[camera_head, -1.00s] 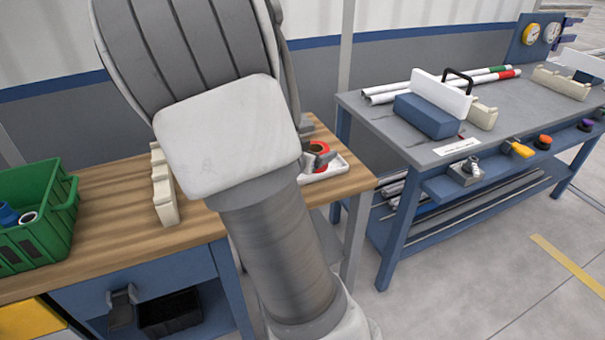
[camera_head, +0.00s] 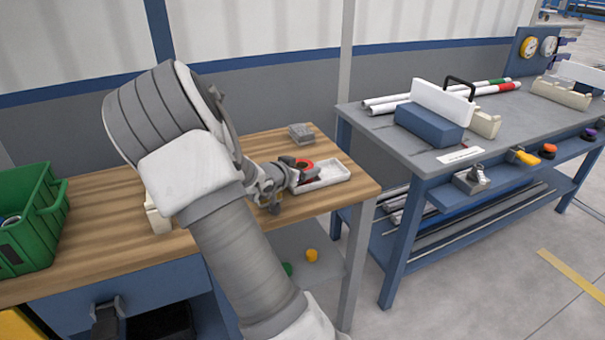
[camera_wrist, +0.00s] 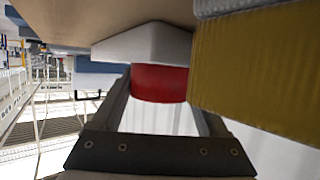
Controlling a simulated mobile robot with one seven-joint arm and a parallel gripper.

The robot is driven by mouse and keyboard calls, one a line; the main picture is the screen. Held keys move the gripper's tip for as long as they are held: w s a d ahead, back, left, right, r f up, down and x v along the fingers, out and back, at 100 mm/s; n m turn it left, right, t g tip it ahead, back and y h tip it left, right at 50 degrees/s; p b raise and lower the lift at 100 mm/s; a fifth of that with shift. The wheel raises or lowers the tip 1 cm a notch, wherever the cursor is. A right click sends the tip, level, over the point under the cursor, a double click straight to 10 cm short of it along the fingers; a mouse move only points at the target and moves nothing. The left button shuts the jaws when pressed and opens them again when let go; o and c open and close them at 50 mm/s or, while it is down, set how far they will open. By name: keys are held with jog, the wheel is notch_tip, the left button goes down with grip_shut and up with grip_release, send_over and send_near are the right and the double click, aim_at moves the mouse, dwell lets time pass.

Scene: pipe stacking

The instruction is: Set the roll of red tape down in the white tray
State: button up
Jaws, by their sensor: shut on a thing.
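The roll of red tape (camera_head: 304,164) is a red ring at the left end of the white tray (camera_head: 326,179) in the head view. My gripper (camera_head: 287,175) is shut on the roll and reaches in from the left at the tray's edge. In the wrist view the red roll (camera_wrist: 159,83) sits between my gripper's fingers (camera_wrist: 165,105), close against a pale surface that looks like the tray (camera_wrist: 150,42). I cannot tell whether the roll touches the tray's floor.
A grey block (camera_head: 301,133) stands behind the tray on the wooden bench (camera_head: 110,214). A cream block (camera_head: 156,215) and a green crate (camera_head: 38,225) are to the left. The tray lies near the bench's right edge. A second workbench (camera_head: 395,137) stands beyond a gap.

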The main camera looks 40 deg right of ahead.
jog(key=shift+f, duration=0.25)
jog(key=o, duration=1.3)
jog(key=shift+o, duration=0.2)
